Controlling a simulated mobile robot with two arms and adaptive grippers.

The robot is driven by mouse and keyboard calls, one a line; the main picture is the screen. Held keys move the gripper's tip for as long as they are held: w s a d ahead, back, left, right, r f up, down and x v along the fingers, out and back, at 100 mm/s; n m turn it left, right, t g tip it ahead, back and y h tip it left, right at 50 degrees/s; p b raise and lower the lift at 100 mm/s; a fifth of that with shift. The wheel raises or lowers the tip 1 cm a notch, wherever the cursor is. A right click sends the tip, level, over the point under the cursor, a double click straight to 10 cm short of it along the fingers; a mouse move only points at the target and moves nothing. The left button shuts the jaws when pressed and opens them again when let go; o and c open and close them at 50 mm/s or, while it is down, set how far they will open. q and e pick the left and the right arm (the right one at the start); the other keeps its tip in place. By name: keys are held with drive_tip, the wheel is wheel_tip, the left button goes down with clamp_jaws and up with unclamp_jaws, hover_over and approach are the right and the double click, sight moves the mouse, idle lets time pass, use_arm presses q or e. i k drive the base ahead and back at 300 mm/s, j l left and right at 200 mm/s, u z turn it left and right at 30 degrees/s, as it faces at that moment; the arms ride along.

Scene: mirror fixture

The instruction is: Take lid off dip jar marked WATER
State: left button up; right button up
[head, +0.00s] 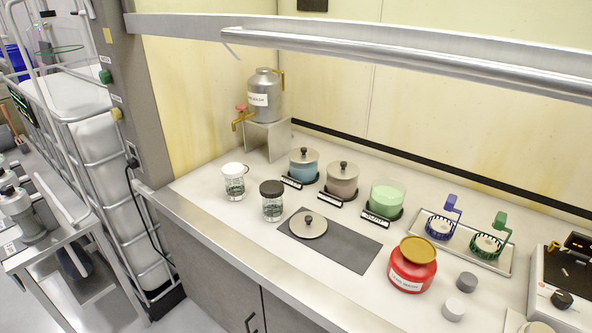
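Three dip jars stand in a row on the counter, each on a dark base with a small label plate in front. The left jar is blue (304,171) and has a beige lid (304,155) with a black knob. The middle jar is brownish pink (342,187) and has a similar lid (343,169). The right jar is pale green (386,197) and open on top. A loose beige lid (318,232) with a black knob lies on a dark grey mat (350,247). The plates are too small to read, so I cannot tell which is WATER. Neither gripper is in view.
Two small glass jars, white-capped (233,182) and black-capped (271,201), stand left of the mat. A red jar (412,267) stands right of it. Behind are a metal can with tap (266,98) and a tray (489,262) with blue and green baskets. A metal rail (400,58) crosses above.

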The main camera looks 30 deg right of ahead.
sight(302, 154)
drive_tip(key=z, duration=1.05)
